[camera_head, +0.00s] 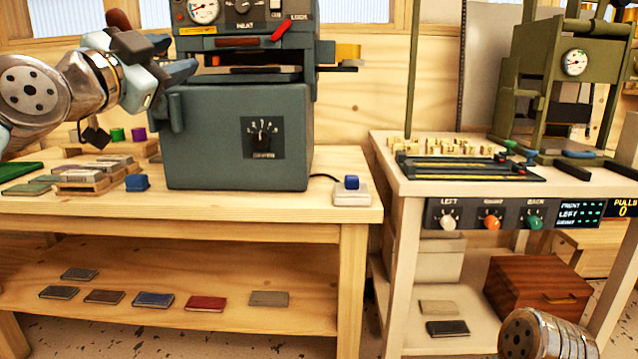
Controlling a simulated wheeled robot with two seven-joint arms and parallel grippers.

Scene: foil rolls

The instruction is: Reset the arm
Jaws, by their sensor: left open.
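My left arm comes in from the upper left. Its gripper (172,62) is open, with nothing seen between its fingers. It is in front of the upper left side of a grey-green press machine (205,135) on the left bench. I cannot tell whether it touches the machine. A metal link of my right arm shows at the bottom right edge, and the right gripper is out of view.
The left bench (345,208) holds stacked foil blocks, a blue block (137,182) and a blue-button box (351,192). Several flat blocks lie on its lower shelf (150,265). The right bench (390,160) holds a green press (535,75), with a brown box (535,290) below.

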